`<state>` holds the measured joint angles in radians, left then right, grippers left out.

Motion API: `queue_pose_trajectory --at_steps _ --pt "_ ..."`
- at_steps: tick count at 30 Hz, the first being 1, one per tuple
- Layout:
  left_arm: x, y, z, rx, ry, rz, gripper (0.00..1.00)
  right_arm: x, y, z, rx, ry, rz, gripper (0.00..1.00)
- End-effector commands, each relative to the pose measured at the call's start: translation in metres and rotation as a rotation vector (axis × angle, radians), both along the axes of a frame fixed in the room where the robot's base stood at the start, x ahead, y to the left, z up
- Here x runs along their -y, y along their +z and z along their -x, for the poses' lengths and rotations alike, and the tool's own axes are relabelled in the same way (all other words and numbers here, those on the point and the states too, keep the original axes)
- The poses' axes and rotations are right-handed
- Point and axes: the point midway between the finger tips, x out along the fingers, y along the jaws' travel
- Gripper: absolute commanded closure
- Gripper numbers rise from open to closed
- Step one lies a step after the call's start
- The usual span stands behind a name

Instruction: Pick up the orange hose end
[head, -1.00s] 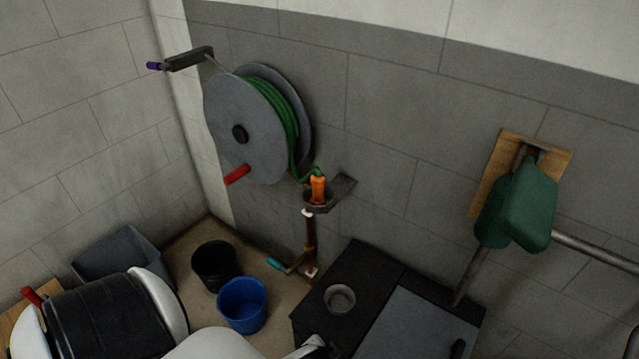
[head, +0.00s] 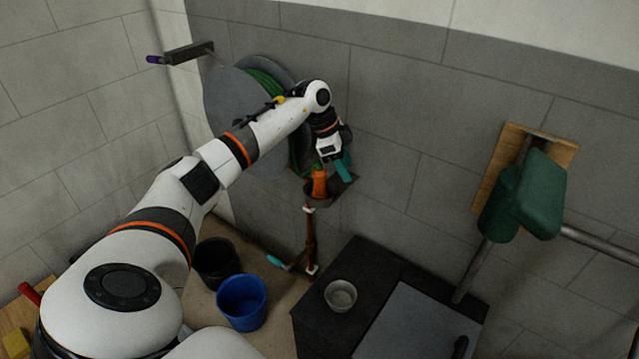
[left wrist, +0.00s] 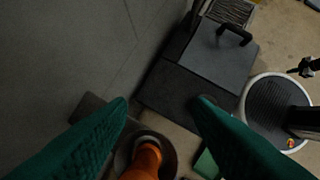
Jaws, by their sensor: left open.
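The orange hose end (head: 319,184) sits upright in a dark wall bracket (head: 344,188) beside the hose reel. My left gripper (head: 343,168) is open, with its green fingers just above and to the right of the hose end. In the left wrist view the hose end (left wrist: 146,160) stands in a round holder at the bottom edge, between the spread fingers of my left gripper (left wrist: 160,108). The fingers do not visibly grip it. My right gripper is not in view.
The grey reel (head: 228,100) with green hose hangs on the wall. A pipe with a tap (head: 310,240) runs below the bracket. A black cabinet (head: 330,270) carries a grey bowl (head: 341,295). A blue bucket (head: 242,303) and a black bucket (head: 215,262) stand on the floor.

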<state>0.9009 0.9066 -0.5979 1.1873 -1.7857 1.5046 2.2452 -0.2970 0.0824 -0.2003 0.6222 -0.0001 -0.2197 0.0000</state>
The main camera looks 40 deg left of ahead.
Motion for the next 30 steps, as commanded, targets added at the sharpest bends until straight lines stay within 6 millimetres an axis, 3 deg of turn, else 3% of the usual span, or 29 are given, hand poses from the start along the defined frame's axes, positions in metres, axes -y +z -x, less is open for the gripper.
queue_pose_trajectory --at_steps 1,3,7,16,25,30 --pt "-0.027 0.014 0.008 -0.058 0.078 -0.063 0.53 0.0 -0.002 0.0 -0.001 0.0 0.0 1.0" --pt "-0.053 0.025 0.02 -0.125 0.171 -0.123 0.53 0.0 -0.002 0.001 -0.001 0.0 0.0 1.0" --pt "-0.074 0.032 0.032 -0.189 0.261 -0.176 0.53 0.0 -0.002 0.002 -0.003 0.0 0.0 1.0" --pt "-0.071 -0.016 0.028 -0.199 0.272 -0.18 0.53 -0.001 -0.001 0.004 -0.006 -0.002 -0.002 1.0" --pt "-0.068 -0.036 0.024 -0.197 0.27 -0.179 0.53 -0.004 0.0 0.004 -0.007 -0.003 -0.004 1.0" --pt "-0.063 -0.059 0.02 -0.198 0.269 -0.178 0.53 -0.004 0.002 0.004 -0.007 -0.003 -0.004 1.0"
